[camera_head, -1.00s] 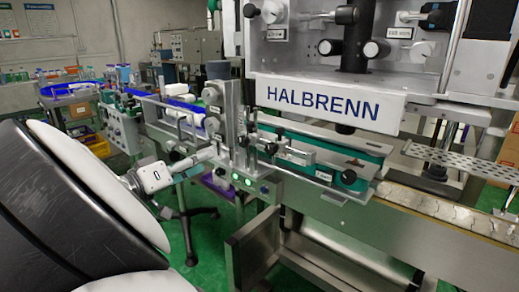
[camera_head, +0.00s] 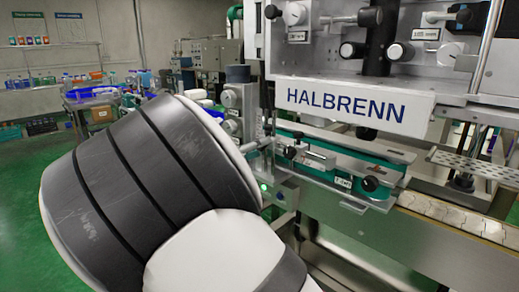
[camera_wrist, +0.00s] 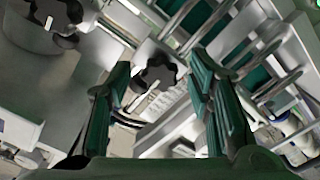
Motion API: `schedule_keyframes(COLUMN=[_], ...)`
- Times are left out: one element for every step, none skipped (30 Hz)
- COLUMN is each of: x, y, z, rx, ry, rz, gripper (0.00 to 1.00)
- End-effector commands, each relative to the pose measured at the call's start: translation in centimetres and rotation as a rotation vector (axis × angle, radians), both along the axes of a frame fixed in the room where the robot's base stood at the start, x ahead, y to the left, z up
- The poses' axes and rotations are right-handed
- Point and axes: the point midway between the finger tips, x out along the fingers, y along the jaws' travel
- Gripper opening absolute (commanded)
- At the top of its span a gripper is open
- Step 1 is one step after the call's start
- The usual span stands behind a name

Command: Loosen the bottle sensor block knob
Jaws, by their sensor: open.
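In the wrist view, my gripper (camera_wrist: 161,66) is open, with one dark green finger on each side. A black lobed knob (camera_wrist: 157,74) shows in the gap between the fingertips, apart from both as far as I can tell. It looks like the sensor block knob, but no label confirms this. A second, larger black lobed knob (camera_wrist: 60,12) is at the upper left, outside the fingers. In the head view my own arm hides the gripper and the parts around it.
The HALBRENN machine head (camera_head: 347,102) stands at the right. Below it is a green-sided guide rail with a black knob (camera_head: 371,184) at its end. A conveyor (camera_head: 455,218) runs to the right. Metal rods (camera_wrist: 262,55) lie close to the right finger.

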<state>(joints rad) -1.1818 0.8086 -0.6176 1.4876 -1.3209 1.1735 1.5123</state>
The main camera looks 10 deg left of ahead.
Motion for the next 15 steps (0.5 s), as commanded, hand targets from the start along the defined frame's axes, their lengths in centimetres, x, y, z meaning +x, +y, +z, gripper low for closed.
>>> schedule_keyframes(x=[0.10, 0.13, 0.15, 0.15, 0.15, 0.14, 0.14, 0.14, 0.13, 0.13, 0.12, 0.12, 0.12, 0.12, 0.12], y=[-0.06, -0.08, -0.09, -0.09, -0.09, -0.08, -0.08, -0.09, -0.08, -0.08, -0.08, -0.08, -0.08, -0.08, -0.08], z=[-0.01, -0.01, 0.00, 0.00, 0.00, 0.00, 0.00, -0.01, -0.01, -0.01, -0.02, -0.02, -0.02, -0.02, -0.02], rx=[0.000, 0.000, 0.000, 0.000, 0.000, 0.000, 0.000, 0.000, 0.000, 0.000, 0.000, 0.000, 0.000, 0.000, 0.000], ry=[0.000, 0.000, 0.000, 0.000, 0.000, 0.000, 0.000, 0.000, 0.000, 0.000, 0.000, 0.000, 0.000, 0.000, 0.000], rz=[0.000, 0.001, 0.001, 0.001, 0.001, 0.001, 0.001, 0.001, 0.001, 0.001, 0.001, 0.001, 0.001, 0.001, 0.001], gripper=[0.47, 0.47, 0.47, 0.47, 0.47, 0.47, 0.47, 0.47, 0.43, 0.36, 0.29, 0.20, 0.13, 0.06, 0.00])
